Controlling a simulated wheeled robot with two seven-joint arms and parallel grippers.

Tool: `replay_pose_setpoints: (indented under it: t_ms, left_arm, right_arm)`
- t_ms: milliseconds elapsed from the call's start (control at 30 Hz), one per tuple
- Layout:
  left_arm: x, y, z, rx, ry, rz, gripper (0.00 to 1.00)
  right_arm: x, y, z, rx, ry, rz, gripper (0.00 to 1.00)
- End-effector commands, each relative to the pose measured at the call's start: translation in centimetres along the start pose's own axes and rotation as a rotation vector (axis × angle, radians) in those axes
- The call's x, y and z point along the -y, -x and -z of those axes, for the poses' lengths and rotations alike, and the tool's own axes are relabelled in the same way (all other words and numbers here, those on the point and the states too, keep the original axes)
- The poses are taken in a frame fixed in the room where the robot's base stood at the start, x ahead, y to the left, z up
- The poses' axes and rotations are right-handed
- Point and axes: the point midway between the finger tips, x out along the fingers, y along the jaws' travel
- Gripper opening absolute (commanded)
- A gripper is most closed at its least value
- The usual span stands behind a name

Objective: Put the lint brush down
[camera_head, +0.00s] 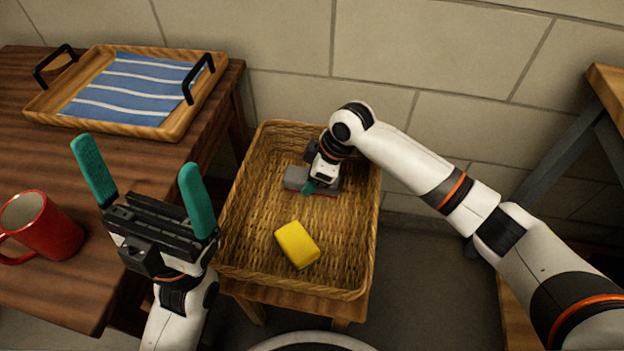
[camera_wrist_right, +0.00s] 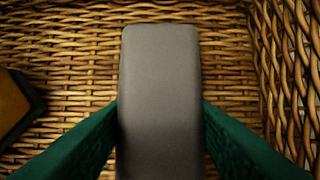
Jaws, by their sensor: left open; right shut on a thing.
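The lint brush (camera_head: 296,178) is a grey block with a reddish edge low down, inside the wicker basket (camera_head: 238,262) toward its back. My right gripper (camera_head: 311,187) reaches down into the basket and is shut on the brush. In the right wrist view the brush (camera_wrist_right: 160,95) shows as a grey rounded bar between the two green fingers, with the wicker close behind it. I cannot tell whether it touches the basket floor. My left gripper (camera_head: 138,180) is open and empty, fingers up, left of the basket.
A yellow sponge (camera_head: 297,244) lies in the basket's front half. A wooden tray (camera_head: 190,112) with a blue striped cloth (camera_head: 130,90) and a red mug (camera_head: 45,230) stand on the dark table (camera_head: 110,280) at left. The basket's middle is free.

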Motion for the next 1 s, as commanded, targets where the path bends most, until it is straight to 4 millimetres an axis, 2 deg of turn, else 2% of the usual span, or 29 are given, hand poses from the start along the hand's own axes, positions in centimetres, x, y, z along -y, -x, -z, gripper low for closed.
replay_pose_setpoints:
  t_ms: [367,400,500,833,1000]
  left_arm:
    - [0.0,-0.1,0.0,-0.002,0.000,0.000,1.00]
    - [0.0,-0.1,0.0,-0.002,0.000,0.000,1.00]
    - [0.0,-0.1,0.0,-0.003,0.000,0.000,1.00]
    - [0.0,0.1,0.1,-0.004,0.000,0.000,1.00]
    - [0.0,-1.2,-0.2,-0.005,0.000,0.000,1.00]
  right_arm:
    - [0.0,-0.3,0.1,0.001,0.000,0.000,0.22]
    - [0.0,-0.3,0.1,0.001,0.000,0.001,0.52]
    - [0.0,-0.3,0.1,0.001,0.000,0.001,0.67]
    - [0.0,0.0,0.0,0.001,0.001,0.002,0.67]
    - [0.1,2.5,-0.2,0.002,0.001,0.003,0.67]
